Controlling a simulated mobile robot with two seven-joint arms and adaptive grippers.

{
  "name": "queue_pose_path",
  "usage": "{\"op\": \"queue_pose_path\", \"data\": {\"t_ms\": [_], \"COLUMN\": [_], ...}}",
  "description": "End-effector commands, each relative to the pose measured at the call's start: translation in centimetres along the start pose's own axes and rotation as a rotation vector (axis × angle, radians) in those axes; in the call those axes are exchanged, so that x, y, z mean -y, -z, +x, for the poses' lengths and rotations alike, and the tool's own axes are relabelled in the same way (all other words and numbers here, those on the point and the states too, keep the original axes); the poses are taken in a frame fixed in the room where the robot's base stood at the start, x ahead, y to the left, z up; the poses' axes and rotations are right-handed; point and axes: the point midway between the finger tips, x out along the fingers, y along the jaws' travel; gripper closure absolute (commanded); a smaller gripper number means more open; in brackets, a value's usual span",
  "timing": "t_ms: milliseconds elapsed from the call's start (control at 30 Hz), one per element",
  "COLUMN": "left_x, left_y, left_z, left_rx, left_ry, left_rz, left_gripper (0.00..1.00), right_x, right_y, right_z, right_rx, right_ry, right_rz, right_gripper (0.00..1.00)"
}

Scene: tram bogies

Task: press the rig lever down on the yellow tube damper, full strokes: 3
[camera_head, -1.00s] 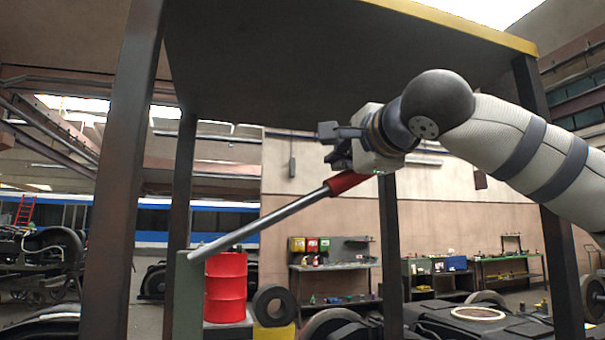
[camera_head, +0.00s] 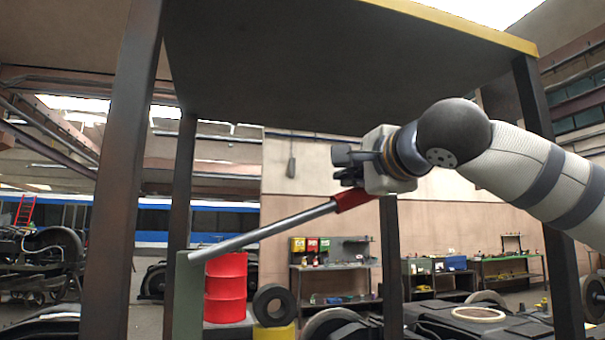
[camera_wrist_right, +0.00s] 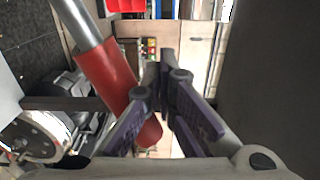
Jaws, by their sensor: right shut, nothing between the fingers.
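The rig lever (camera_head: 268,228) is a grey bar with a red grip (camera_head: 352,199), rising to the right from a green post (camera_head: 188,295). My right gripper (camera_head: 344,166) is at the upper end of the lever, just above the red grip. In the right wrist view its fingers (camera_wrist_right: 165,78) are shut with nothing between them. The red grip (camera_wrist_right: 108,78) runs beside and beneath them there; I cannot tell whether they touch it. I cannot make out the yellow tube damper. My left gripper is not in view.
A dark frame with posts (camera_head: 122,190) and an overhead plate (camera_head: 330,65) surrounds the lever. A red drum (camera_head: 226,290) and a black tyre (camera_head: 273,304) are behind it. Workbenches (camera_head: 335,282) stand along the back wall.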

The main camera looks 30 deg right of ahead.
Motion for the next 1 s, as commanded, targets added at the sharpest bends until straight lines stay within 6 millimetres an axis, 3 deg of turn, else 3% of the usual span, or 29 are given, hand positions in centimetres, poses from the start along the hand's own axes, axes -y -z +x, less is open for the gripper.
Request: {"op": "queue_pose_path", "data": {"t_ms": [533,1000], "left_x": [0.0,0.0], "left_y": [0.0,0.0], "left_z": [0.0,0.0], "left_rx": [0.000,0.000], "left_ry": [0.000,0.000], "left_rz": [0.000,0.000], "left_gripper": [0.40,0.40], "right_x": [-0.8,-2.8], "right_y": [0.4,1.2], "right_z": [0.0,0.0], "right_rx": [0.000,0.000], "right_ry": [-0.001,-0.001], "right_rz": [0.001,0.000], "right_gripper": [1.00,1.00]}}
